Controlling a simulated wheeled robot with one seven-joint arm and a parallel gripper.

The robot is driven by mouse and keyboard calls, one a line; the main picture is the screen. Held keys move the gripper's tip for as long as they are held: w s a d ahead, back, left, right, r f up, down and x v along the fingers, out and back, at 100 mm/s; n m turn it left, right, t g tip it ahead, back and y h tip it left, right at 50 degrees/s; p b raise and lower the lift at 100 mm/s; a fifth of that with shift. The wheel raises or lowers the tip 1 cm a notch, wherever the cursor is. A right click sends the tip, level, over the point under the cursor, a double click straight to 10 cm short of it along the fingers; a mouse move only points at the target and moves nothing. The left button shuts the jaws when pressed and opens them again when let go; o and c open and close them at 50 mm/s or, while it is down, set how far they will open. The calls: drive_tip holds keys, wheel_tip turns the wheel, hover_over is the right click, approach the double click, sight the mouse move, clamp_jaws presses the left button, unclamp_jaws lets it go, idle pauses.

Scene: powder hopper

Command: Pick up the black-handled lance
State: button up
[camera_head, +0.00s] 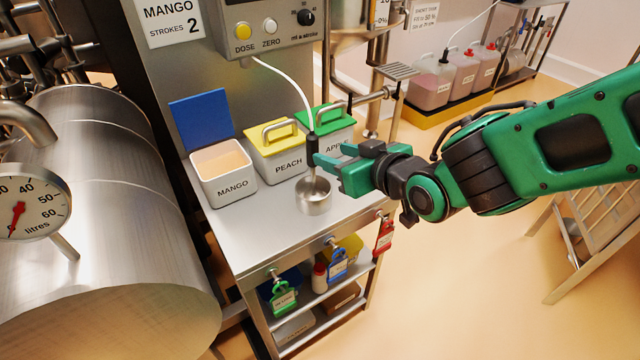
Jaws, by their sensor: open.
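The black-handled lance (312,150) stands upright in a small steel cup (314,196) on the steel bench. A white hose runs from its top up to the dosing unit (270,25). My gripper (322,168) comes in from the right with green jaws that point left at the black handle. The jaws are open and close to the handle. I cannot tell from this view whether the handle lies between them or whether they touch it.
An open white MANGO box (232,187) with its blue lid raised stands left of the cup. The yellow-lidded PEACH box (277,160) and a green-lidded box (332,120) stand behind. A large steel tank (110,220) fills the left. Coloured tags hang along the bench front.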

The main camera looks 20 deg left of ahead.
sight(317, 151)
drive_tip(key=a, duration=0.1)
drive_tip(key=w+a+f, duration=0.1)
drive_tip(key=a, duration=0.1)
drive_tip(key=w+a, duration=0.1)
drive_tip(key=shift+a+f, duration=0.2)
drive_tip(key=shift+f, duration=0.1)
drive_tip(key=x, duration=0.6)
drive_tip(key=shift+a+r, duration=0.2)
drive_tip(key=shift+y, duration=0.3)
clamp_jaws()
